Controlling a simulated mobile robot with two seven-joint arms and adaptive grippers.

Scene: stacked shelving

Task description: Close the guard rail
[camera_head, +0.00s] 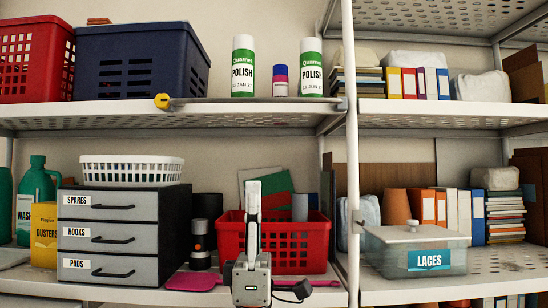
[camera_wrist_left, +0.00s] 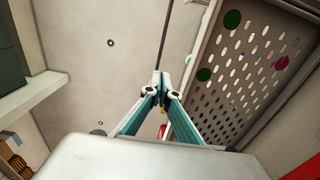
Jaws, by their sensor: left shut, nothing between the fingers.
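The guard rail (camera_head: 250,100) is a thin grey bar along the front edge of the upper shelf, with a yellow knob (camera_head: 162,101) at its left end. Its right end is near the white upright post (camera_head: 351,150). I cannot tell how far it is swung out from the shelf. My left gripper (camera_head: 253,184) points up, below the rail and in front of the red basket. It is shut and empty, apart from the rail. Its shut fingertips also show in the left wrist view (camera_wrist_left: 160,82). My right gripper is not in view.
Two polish cans (camera_head: 243,66) (camera_head: 311,67) and a small purple-capped bottle (camera_head: 281,80) stand behind the rail. A blue crate (camera_head: 140,60) is at the left. Below are grey drawers (camera_head: 110,235), a red basket (camera_head: 300,245) and a laces box (camera_head: 415,250). The perforated shelf (camera_wrist_left: 235,70) is close in the left wrist view.

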